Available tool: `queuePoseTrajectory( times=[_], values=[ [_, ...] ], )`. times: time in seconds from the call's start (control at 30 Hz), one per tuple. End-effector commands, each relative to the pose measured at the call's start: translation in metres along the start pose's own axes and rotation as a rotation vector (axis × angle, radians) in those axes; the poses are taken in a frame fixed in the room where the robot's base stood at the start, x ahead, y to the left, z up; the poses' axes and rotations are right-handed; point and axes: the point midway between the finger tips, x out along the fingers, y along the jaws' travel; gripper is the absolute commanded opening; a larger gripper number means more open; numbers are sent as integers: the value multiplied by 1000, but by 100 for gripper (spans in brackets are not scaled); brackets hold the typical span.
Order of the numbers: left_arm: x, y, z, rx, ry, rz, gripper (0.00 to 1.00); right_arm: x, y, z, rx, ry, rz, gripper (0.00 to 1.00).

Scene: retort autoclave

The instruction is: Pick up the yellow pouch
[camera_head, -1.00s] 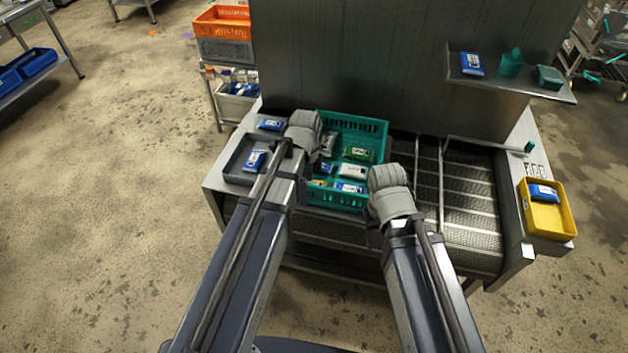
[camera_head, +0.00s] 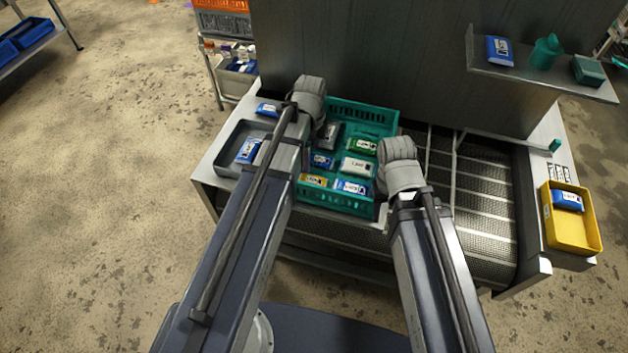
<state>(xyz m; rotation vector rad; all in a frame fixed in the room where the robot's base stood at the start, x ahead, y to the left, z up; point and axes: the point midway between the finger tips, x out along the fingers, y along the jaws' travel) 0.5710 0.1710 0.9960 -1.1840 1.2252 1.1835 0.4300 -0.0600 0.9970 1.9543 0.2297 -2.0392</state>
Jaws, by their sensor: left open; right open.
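The yellow pouch (camera_head: 314,181) lies in the near left corner of the green crate (camera_head: 365,113), beside a blue-and-white pouch (camera_head: 351,188). My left gripper (camera_head: 309,95) is at the crate's far left edge, well beyond the yellow pouch. My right gripper (camera_head: 398,165) is by the crate's right wall, to the right of the pouch. I see only the rounded grey ends of both arms from above; the fingertips are hidden. Neither shows anything held. My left forearm passes just left of the yellow pouch.
The crate also holds white (camera_head: 357,167), green (camera_head: 362,146), grey and blue pouches. A grey tray (camera_head: 226,160) with a blue pouch is at left. A metal wall and shelf (camera_head: 540,78) stand behind.

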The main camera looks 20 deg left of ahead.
Motion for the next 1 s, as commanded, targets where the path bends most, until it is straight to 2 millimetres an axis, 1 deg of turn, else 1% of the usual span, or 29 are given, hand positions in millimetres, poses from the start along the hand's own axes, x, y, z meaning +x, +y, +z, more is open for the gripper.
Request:
queuePoseTrajectory(
  times=[0.03, 0.4, 0.5, 0.73, 1.0],
  values=[
    [13, 0, 0, 0, 0, 0, 98, 12, -1, -1, 0, 0, 0, 50],
    [52, 0, 0, 0, 0, 0, 98, 52, -5, -3, 1, 0, 0, 50],
    [56, 0, 0, 0, 0, 0, 98, 56, -5, -3, 1, 0, 0, 50],
    [58, 0, 0, 0, 0, 0, 98, 58, -6, -3, 1, 0, 0, 50],
    [81, 0, 0, 0, 0, 0, 98, 81, -8, -5, 1, 0, 0, 50]
  ],
)
